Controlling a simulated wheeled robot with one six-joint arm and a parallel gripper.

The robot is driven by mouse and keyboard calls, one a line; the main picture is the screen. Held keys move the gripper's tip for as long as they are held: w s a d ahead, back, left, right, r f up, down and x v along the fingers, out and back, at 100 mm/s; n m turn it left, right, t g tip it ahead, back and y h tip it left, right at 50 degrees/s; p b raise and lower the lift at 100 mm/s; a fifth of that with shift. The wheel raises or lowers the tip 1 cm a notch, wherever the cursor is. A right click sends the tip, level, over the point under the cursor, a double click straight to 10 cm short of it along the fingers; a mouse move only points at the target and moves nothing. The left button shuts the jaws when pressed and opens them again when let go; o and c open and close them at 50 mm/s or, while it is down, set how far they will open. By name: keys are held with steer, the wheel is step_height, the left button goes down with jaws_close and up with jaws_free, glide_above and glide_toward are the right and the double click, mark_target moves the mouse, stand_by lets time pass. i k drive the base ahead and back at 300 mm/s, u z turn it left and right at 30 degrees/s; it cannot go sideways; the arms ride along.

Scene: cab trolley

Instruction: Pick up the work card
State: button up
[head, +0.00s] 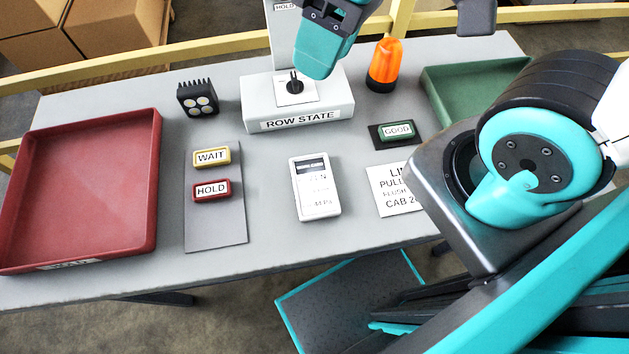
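The work card is most likely the white printed sheet (392,190) lying flat on the grey table, right of the middle. Its lettering reads in part "PULL" and "CAB"; my arm covers its right side. A teal and dark part at the end of my arm, which I take for my gripper (326,50), hangs at the top of the head view, over the back of the ROW STATE box. It is well apart from the card. Its upper part is cut off by the frame edge, and I cannot see whether it is open or shut.
A white handheld device (315,187) lies left of the card, and a GOOD block (396,131) behind it. The ROW STATE box (298,105) with a knob, an orange beacon (385,66), WAIT (211,156) and HOLD (211,190) blocks, a red tray (80,190) and a green tray (470,88) surround.

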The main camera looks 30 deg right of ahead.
mark_target(316, 195)
steer(key=z, duration=1.7)
steer(key=k, duration=1.1)
steer(key=u, duration=1.65)
